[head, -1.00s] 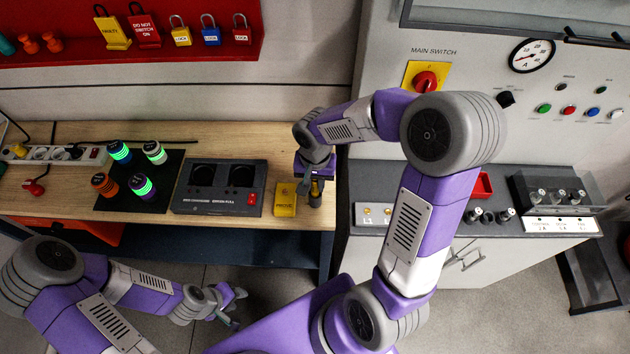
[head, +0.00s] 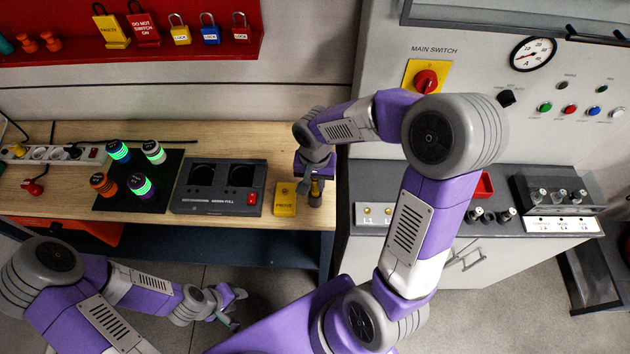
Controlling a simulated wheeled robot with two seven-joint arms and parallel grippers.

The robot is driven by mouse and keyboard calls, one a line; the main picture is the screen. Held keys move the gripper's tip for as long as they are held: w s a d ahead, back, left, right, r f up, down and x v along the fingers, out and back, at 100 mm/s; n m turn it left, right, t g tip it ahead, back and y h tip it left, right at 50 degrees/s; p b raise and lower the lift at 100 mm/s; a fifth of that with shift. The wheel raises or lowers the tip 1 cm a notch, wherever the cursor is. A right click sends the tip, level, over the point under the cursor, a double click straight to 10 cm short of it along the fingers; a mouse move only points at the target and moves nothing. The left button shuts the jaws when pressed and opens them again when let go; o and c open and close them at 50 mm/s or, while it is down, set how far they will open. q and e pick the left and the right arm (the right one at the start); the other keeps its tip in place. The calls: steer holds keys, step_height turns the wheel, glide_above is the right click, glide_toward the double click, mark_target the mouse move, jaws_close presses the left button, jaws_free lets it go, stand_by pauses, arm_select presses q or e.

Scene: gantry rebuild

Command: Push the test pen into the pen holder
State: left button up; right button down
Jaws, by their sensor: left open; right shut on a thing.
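My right gripper (head: 312,184) points down at the right end of the wooden bench, just right of a yellow block marked "PROVE" (head: 285,200). It is shut on a small dark and yellow thing (head: 316,190), which seems to be the test pen; the gripper hides most of it. I cannot make out the pen holder, or whether the pen is inside anything. My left gripper (head: 235,306) is open and empty, low in front of the bench, over the floor.
A charging station (head: 219,210) with two dark round wells sits left of the yellow block. Several coloured cylinders stand on a black mat (head: 170,190). A grey cabinet (head: 440,232) with a main switch (head: 426,80) is at right. A red lock board (head: 225,45) hangs above.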

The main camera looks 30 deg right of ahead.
steer(key=shift+f+b, duration=0.55)
steer(key=shift+f, duration=0.05)
steer(key=c, duration=1.3)
jaws_free()
steer(key=shift+o, duration=0.2)
steer(key=shift+r, duration=0.1)
steer(key=shift+r+p, duration=4.15)
steer(key=shift+r, duration=1.3)
steer(key=shift+f, duration=0.1)
